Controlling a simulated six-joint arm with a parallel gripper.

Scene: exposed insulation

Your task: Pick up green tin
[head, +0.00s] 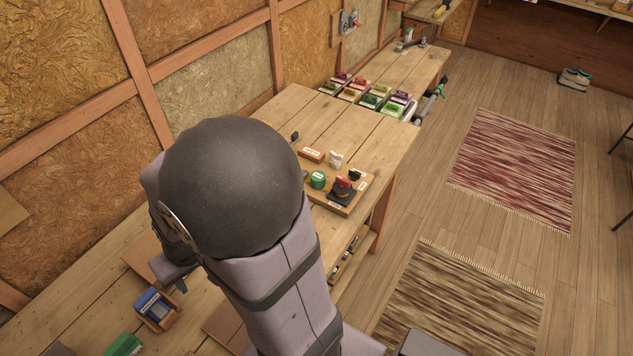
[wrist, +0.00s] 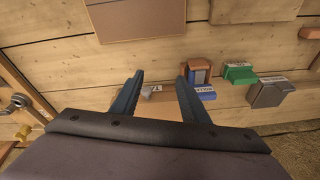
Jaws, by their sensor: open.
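In the head view the gripper is mostly hidden behind my arm, to the left of and well apart from the tin. A green block-like item (wrist: 239,74) with a white label lies right of the fingers in the wrist view; the round tin is not recognisable there.
A small wooden box with a blue item (head: 155,308) and another green item (head: 122,345) sit on the near bench. Red, orange, green and purple items (head: 370,95) stand in rows farther back. A white figure-like item (head: 335,159) is close behind the tin.

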